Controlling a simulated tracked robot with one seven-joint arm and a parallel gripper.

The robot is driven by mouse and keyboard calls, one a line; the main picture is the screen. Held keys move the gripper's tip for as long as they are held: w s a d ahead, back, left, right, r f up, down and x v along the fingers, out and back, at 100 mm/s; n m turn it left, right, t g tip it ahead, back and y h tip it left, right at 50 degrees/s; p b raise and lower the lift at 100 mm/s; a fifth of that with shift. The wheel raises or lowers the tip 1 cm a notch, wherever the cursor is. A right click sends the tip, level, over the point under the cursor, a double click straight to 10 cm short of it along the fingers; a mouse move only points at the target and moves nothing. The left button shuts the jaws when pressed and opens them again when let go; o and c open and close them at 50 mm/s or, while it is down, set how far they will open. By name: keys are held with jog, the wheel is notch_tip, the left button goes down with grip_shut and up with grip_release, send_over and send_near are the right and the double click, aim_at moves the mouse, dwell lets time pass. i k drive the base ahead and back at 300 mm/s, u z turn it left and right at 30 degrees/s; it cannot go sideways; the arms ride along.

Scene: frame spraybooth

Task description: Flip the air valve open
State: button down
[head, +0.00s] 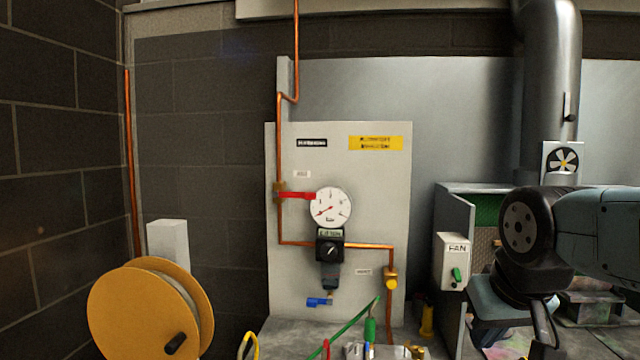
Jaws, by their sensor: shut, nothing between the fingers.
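The air valve appears to be the brass fitting (279,187) on the vertical copper pipe at the left of the pale wall panel. Its red lever (298,195) points right, level and crosswise to the pipe. The lever's right end reaches the edge of the round white gauge (330,207), which has a red needle. A black regulator (329,245) sits below the gauge, with a small blue lever (319,302) under it. Part of my arm shows at the right edge, well right of the valve. My gripper's fingers do not show in the head view.
A yellow reel (130,312) stands at front left beside a white post (168,245). A bench (275,330) with a green rod and small tools lies below the panel. A FAN switch box (453,261) is right of the panel. The space before the lever looks clear.

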aim_at(307, 196)
jog(key=z, duration=0.75)
jog(key=k, duration=1.6)
jog(key=u, duration=0.9)
jog(key=i, duration=1.7)
jog(key=z, duration=0.05)
